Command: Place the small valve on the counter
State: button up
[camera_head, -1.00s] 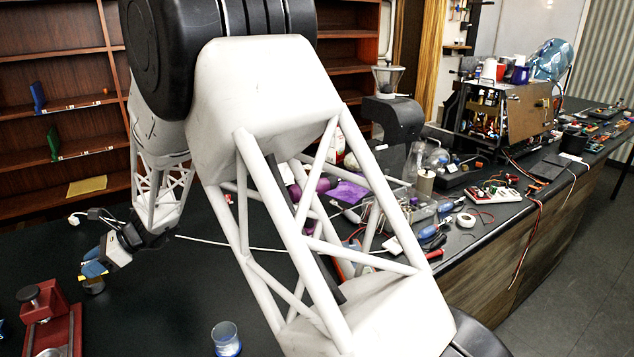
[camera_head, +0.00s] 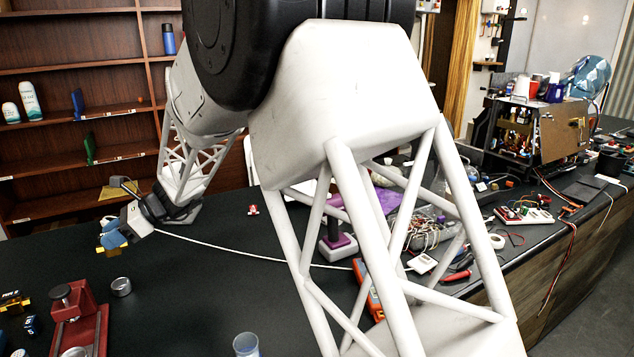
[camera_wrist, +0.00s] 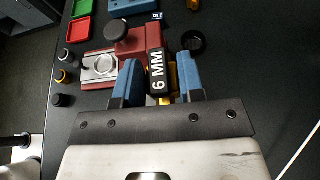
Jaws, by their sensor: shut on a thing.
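The small valve appears to be the black block with a white "6 MM" label and brass-coloured parts, seen in the wrist view (camera_wrist: 158,72). My gripper (camera_wrist: 160,78) is shut on it, with a blue finger on each side. In the head view my gripper (camera_head: 111,240) is at the left, above the black counter (camera_head: 190,290), with a yellow-gold bit of the valve (camera_head: 113,251) showing below its fingers. The valve appears to be held above the counter. Its lower side is hidden in both views.
A red fixture (camera_head: 80,315) with a dark knob stands at front left. Another black-and-gold piece (camera_head: 12,301) lies at the left edge. A clear cup (camera_head: 246,345) stands in front. A white cable (camera_head: 250,248) crosses the counter, otherwise bare mid-left.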

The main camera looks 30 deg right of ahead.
jog(key=s+d+f+n+g+h, duration=0.4)
jog(key=d+n+g+h, duration=0.3)
jog(key=d+n, duration=0.15)
jog(key=s+d+f+n+g+h, duration=0.3)
jog(key=d+f+n+g+h, duration=0.3)
jog(key=n, duration=0.4)
jog(key=w+d+r+n+t+h, duration=0.4)
jog(key=d+r+n+t+h, duration=0.25)
jog(key=d+n+t, duration=0.35)
jog(key=w+d+r+n+t+h, duration=0.55)
jog(key=n+t+h, duration=0.2)
jog(key=n, duration=0.45)
notch_tip(320, 180, down, 12)
jog(key=y, duration=0.1)
jog(key=shift+s+d+r, duration=0.15)
jog(key=shift+s+d, duration=0.05)
jog(key=shift+s, duration=0.2)
jog(key=shift+w+t, duration=0.15)
jog(key=shift+t, duration=0.1)
jog(key=w, duration=0.5)
jog(key=w+f, duration=0.1)
jog(key=w, duration=0.9)
jog(key=shift+w+d+f, duration=0.2)
jog(key=shift+w+d, duration=0.05)
jog(key=shift+w, duration=0.1)
